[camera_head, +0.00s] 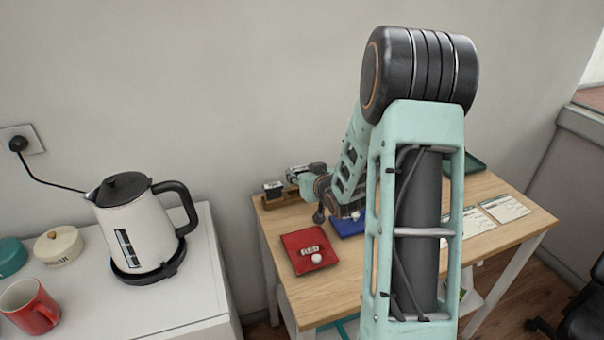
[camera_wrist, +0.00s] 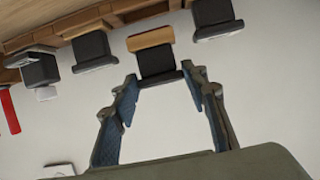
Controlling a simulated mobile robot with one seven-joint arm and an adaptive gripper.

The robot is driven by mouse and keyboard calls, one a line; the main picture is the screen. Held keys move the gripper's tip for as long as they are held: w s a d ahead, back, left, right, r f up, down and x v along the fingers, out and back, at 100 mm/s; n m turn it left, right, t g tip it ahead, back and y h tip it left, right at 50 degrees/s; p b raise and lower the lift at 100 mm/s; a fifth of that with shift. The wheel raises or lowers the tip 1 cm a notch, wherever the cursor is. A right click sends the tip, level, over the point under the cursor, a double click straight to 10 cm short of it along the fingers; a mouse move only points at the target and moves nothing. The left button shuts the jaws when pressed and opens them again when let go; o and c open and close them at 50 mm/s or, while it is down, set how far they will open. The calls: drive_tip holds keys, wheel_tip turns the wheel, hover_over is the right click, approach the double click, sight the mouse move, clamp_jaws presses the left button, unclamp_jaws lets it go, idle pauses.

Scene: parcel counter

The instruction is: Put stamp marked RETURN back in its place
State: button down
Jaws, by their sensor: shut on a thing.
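My gripper (camera_wrist: 159,76) is shut on a stamp (camera_wrist: 157,60) with a dark block and a light wooden part, held between the two fingertips in the wrist view. No marking can be read on it, so I cannot tell whether it says RETURN. In the wrist view, a wooden rack (camera_wrist: 118,10) runs along the top, close beyond the held stamp. In the head view, the rack (camera_head: 282,200) stands at the back left of the table, beside the end of my arm. Whether the held stamp touches the rack cannot be told.
More dark stamps (camera_wrist: 93,52) stand near the rack, on both sides of the held one. A red mat (camera_head: 296,241) with small items and a blue mat (camera_head: 347,229) lie in front. Cards (camera_head: 504,208) lie at the right. A kettle (camera_head: 137,225) stands on the left counter.

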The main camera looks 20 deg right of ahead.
drive_tip(key=shift+f+b, duration=1.6)
drive_tip(key=shift+f, duration=0.2)
drive_tip(key=c, duration=1.4)
unclamp_jaws()
drive_tip(key=shift+o, duration=0.2)
drive_tip(key=shift+s+r, duration=0.1)
drive_tip(key=shift+p+v, duration=0.55)
drive_tip(key=shift+v, duration=2)
drive_tip(key=o, duration=0.6)
drive_tip(key=shift+c, duration=0.2)
